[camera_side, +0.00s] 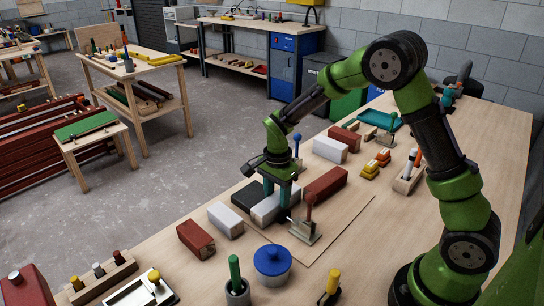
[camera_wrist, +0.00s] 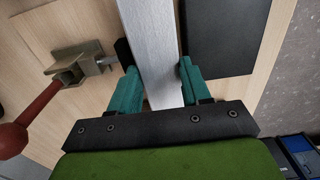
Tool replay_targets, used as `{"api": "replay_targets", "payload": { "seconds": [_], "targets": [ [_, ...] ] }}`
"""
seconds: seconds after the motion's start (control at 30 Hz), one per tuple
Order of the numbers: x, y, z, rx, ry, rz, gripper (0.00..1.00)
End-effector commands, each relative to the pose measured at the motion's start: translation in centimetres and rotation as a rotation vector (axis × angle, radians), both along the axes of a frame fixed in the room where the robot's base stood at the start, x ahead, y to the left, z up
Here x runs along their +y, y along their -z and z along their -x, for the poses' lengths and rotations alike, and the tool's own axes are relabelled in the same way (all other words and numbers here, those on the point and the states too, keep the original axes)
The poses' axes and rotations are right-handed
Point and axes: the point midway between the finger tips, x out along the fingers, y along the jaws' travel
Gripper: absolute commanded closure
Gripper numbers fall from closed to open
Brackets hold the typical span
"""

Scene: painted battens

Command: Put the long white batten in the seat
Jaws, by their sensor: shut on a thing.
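A white batten (camera_side: 265,211) is between the teal fingers of my gripper (camera_side: 277,194), low over a thin pale board (camera_side: 290,251). In the wrist view the batten (camera_wrist: 152,35) runs from the top edge down between the fingertips (camera_wrist: 157,72), which are shut on it. A flat black block (camera_side: 246,194) lies close beside it, also at right in the wrist view (camera_wrist: 222,38). I cannot tell whether the batten touches the board, and no seat can be clearly made out; the fingers and wrist hide part of that area.
A red-handled clamp (camera_side: 306,229) stands just right of the batten, a blue-knobbed clamp (camera_side: 297,146) behind. Dark red blocks (camera_side: 326,184) (camera_side: 196,239) and white blocks (camera_side: 225,219) (camera_side: 330,149) lie around. A blue lidded pot (camera_side: 272,261) stands in front.

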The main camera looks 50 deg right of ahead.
Motion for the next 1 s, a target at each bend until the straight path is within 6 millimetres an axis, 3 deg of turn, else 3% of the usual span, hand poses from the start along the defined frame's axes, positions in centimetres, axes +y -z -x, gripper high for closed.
{"api": "replay_targets", "payload": {
  "seconds": [0.3, 0.33, 0.47, 0.77, 1.0],
  "targets": [
    [0.0, 0.3, 0.0, 0.000, 0.000, 0.000, 0.88],
    [0.0, 0.3, 0.0, -0.001, 0.000, 0.000, 0.48],
    [0.0, 0.2, 0.0, 0.000, 0.000, 0.000, 0.28],
    [0.0, 0.1, 0.0, -0.001, 0.000, 0.000, 0.27],
    [0.0, -3.0, -0.1, -0.006, 0.000, 0.000, 0.27]
  ]
}}
